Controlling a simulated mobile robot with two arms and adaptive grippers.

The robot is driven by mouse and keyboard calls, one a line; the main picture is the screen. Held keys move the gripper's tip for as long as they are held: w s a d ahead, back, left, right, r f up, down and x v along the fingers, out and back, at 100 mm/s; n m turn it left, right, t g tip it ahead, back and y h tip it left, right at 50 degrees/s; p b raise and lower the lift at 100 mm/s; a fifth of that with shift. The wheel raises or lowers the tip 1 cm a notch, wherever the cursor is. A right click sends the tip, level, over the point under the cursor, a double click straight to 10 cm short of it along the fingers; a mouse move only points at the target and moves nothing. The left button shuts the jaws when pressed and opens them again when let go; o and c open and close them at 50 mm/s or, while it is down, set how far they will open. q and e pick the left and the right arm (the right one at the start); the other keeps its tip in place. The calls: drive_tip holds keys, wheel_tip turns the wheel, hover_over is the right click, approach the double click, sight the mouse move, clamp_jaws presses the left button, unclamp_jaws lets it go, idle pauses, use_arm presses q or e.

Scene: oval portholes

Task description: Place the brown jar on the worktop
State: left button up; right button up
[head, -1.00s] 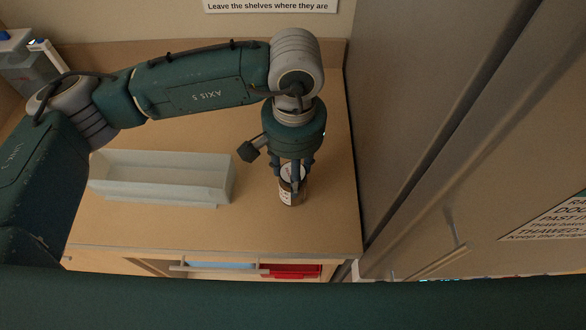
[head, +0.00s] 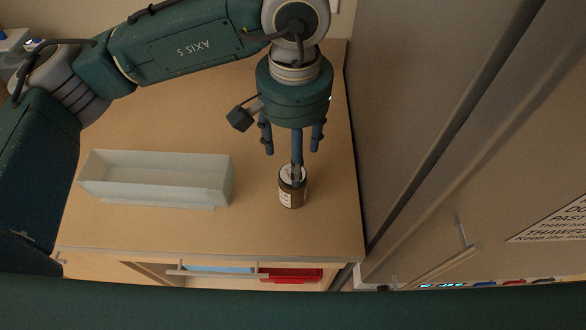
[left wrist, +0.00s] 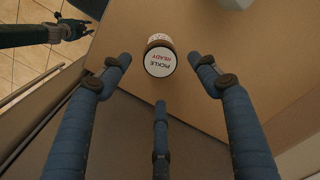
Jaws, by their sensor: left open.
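The brown jar (head: 291,192) stands upright on the wooden worktop (head: 250,228), near its front right part. It has a white label and a white-topped lid. In the left wrist view the jar's lid (left wrist: 160,61) reads "PICKLE READY". My left gripper (head: 294,150) is above the jar with its fingers spread, open and empty. In the head view one finger overlaps the jar's top. In the left wrist view the fingers are apart from the jar. My right gripper (left wrist: 75,29) shows at the upper left of the left wrist view, too small to read its jaws.
A pale, empty open tray (head: 150,190) lies on the worktop left of the jar. A tall grey cabinet (head: 410,110) stands close on the right. Below the worktop's front edge is an open drawer or shelf with a red item (head: 290,275). Worktop behind the jar is clear.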

use_arm(q)
wheel_tip(320, 180, up, 5)
drive_tip(key=shift+r+b, duration=0.1)
drive_tip(key=shift+b, duration=0.3)
